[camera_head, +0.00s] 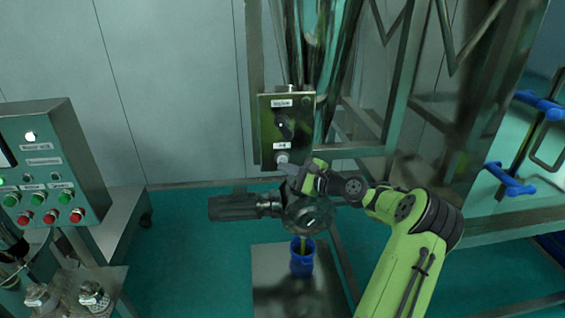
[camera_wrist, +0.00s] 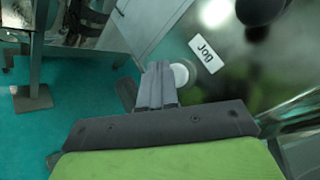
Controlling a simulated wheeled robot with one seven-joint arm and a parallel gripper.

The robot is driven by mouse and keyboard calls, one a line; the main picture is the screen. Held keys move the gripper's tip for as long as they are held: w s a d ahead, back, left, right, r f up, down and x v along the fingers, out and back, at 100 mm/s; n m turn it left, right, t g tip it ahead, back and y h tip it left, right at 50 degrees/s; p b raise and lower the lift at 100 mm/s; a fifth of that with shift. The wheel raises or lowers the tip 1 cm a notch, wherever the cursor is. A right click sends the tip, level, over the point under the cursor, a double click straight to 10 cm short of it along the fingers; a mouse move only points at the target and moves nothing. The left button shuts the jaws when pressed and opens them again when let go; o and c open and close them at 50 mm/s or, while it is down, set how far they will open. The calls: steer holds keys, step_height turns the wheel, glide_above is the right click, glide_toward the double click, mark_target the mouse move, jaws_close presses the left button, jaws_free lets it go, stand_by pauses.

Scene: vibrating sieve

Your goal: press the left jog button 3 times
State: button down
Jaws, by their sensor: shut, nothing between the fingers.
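A metal control box (camera_head: 268,128) hangs on a frame post in the middle of the head view. A pale round button (camera_head: 282,158) sits low on its face, under a small label. In the wrist view the pale button (camera_wrist: 181,74) lies just right of my fingertips, partly hidden by them, beside a white label reading "Jog" (camera_wrist: 206,55). My gripper (camera_wrist: 159,66) is shut and empty, its tips close to the button. I cannot tell whether they touch it. In the head view my gripper (camera_head: 285,167) is at the box's lower edge.
A dark knob (camera_head: 283,126) sits above the button on the box. Below is a dark motor or valve body (camera_head: 235,206) over a blue-collared outlet (camera_head: 302,262). A console with red and green buttons (camera_head: 45,170) stands at left. Metal framework and blue handles (camera_head: 510,180) are at right.

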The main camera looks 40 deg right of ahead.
steer(key=shift+s, duration=0.15)
steer(key=s+a, duration=0.1)
steer(key=s, duration=0.1)
steer(key=s+a, duration=0.2)
steer(key=shift+b, duration=0.4)
stand_by(0.8)
